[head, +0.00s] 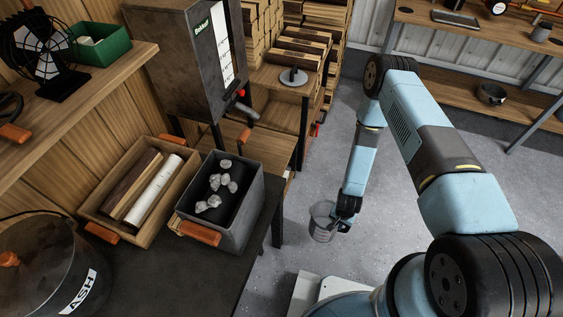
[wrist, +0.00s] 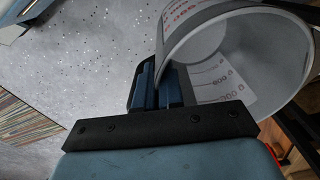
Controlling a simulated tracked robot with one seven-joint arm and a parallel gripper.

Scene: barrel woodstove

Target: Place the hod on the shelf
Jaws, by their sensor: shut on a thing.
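My gripper (head: 346,217) is shut on a grey measuring cup (head: 321,224), low over the open floor. In the wrist view the jaws (wrist: 158,88) grip the wall of the cup (wrist: 205,35), which shows printed marks inside and looks empty. A grey open-topped bin (head: 250,215) with an orange handle, likely the hod, holds several whitish lumps. It stands on a dark bench (head: 165,275), apart from my gripper. Wooden shelves show at upper left (head: 95,75) and right (head: 440,80); which one the task means I cannot tell.
A wooden tray (head: 100,197) with rolled paper and wood stands beside the bin. An ash bucket (head: 40,270) is at lower left. A dark hopper (head: 185,65) and stacked wood (head: 265,40) are behind. The floor (head: 320,170) between bench and right-hand shelves is clear.

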